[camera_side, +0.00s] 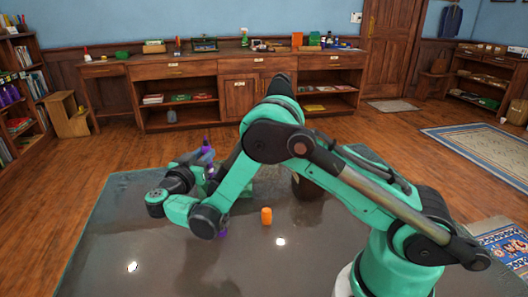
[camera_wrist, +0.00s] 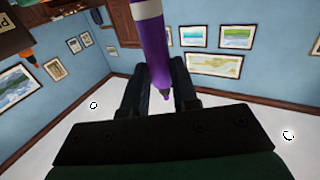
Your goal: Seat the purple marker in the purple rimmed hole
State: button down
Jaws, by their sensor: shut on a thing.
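The purple marker (camera_wrist: 153,42) has a white band and stands between the two dark fingers of my gripper (camera_wrist: 157,72) in the wrist view. My gripper is shut on it. In the side view my gripper (camera_side: 198,163) is at the left part of the grey table, with the marker (camera_side: 207,146) roughly upright in it and partly covered by the fingers. A small purple patch (camera_side: 222,233) shows low beside my arm; I cannot tell what it is. I cannot make out the purple rimmed hole, and my arm covers part of the table.
An orange cylinder (camera_side: 266,216) stands on the grey table (camera_side: 110,240) right of my gripper. A dark rounded thing (camera_side: 305,187) is partly hidden behind my arm. The table's left front is clear. Wood bookcases (camera_side: 180,95) stand well beyond.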

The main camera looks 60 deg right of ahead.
jog(key=shift+f, duration=1.55)
jog(key=c, duration=0.7)
grip_release()
jog(key=shift+f, duration=0.1)
